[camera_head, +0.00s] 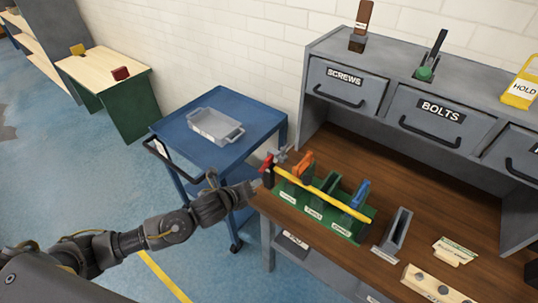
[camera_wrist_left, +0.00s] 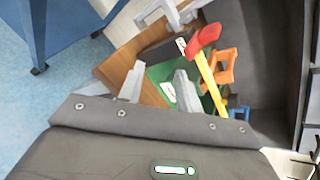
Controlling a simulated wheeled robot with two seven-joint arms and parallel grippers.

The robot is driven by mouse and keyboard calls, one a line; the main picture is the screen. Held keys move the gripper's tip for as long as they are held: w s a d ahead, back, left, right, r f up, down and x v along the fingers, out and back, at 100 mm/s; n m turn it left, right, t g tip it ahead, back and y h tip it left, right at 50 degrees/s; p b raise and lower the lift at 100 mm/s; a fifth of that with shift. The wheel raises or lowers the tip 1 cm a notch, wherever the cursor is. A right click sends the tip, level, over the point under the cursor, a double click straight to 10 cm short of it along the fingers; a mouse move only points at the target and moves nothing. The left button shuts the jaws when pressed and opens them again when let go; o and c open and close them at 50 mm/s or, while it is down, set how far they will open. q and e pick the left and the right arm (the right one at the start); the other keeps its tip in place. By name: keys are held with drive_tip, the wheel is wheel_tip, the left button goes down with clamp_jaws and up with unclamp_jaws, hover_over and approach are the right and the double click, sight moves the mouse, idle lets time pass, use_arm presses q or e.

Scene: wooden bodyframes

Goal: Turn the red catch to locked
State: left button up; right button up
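The red catch (camera_head: 267,163) stands at the left end of a yellow bar (camera_head: 325,195), which runs over a green rack (camera_head: 318,211). In the left wrist view the red catch (camera_wrist_left: 204,38) is a red head on the yellow bar (camera_wrist_left: 211,84), up and to the right of my fingers. My left gripper (camera_head: 258,184) is just below and left of the catch, at the left edge of the wooden bench. In the left wrist view my left gripper (camera_wrist_left: 158,82) has its two fingers apart with nothing between them. My right gripper is not in view.
The rack holds orange (camera_head: 302,166), green and blue (camera_head: 361,192) pieces. A grey bracket (camera_wrist_left: 165,14) is close to the catch. A grey holder (camera_head: 396,230) and labelled blocks stand right of the rack. Drawers (camera_head: 440,115) rise behind. A blue cart (camera_head: 240,110) stands left.

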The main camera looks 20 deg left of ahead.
sight(268, 157)
use_arm(q)
wheel_tip(268, 157, up, 9)
drive_tip(key=m+t+h, duration=0.1)
drive_tip(key=m+h, duration=0.1)
drive_tip(key=m, duration=0.8)
drive_tip(key=p+x, duration=0.2)
drive_tip(key=x, duration=0.3)
drive_tip(key=p+x, duration=0.2)
drive_tip(key=x, duration=0.3)
drive_tip(key=shift+a+f, duration=0.15)
drive_tip(key=shift+f, duration=0.1)
drive_tip(key=shift+w+f, duration=0.25)
drive_tip(key=shift+w, duration=0.1)
clamp_jaws()
